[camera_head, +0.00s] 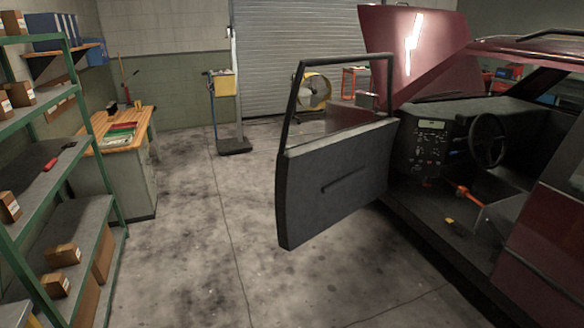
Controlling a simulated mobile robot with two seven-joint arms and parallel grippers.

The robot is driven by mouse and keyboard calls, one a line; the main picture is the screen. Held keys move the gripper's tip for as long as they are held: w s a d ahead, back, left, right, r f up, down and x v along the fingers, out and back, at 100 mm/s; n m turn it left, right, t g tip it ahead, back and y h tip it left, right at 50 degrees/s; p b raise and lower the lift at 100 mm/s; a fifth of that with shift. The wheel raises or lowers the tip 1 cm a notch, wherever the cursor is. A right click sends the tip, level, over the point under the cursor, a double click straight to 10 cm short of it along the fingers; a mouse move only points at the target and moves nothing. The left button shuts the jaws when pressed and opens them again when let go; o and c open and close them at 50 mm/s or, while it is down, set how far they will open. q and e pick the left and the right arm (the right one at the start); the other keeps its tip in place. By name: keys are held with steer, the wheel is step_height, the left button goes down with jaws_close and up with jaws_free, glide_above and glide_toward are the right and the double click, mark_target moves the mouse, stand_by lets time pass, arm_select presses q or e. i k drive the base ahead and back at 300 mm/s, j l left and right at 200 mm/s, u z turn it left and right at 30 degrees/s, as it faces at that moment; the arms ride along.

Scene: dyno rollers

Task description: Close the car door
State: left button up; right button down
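The car door (330,178) stands wide open in the middle of the head view, swung out from the dark red car (545,235). Its dark grey inner panel faces me, with a handle slot across it and an empty-looking window frame above. The door's hinge side meets the car near the dashboard (428,145). The doorway shows the steering wheel (488,140) and the cabin floor. Neither of my grippers shows in this view.
A green metal shelf (85,190) with cardboard boxes stands at the left. Behind it is a wooden-topped workbench (125,128). A yellow-boxed stand (225,85) and a yellow fan (313,92) stand at the back. The concrete floor (215,250) between shelf and door is clear.

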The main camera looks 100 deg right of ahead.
mark_target(320, 181)
steer(key=l+z, duration=0.1)
steer(key=z, duration=3.6)
steer(key=i+j, duration=0.15)
steer(key=i, duration=0.25)
steer(key=i+j, duration=0.2)
steer(key=i, duration=0.2)
steer(key=i+j, duration=0.15)
steer(key=i, duration=0.25)
steer(key=z, duration=0.05)
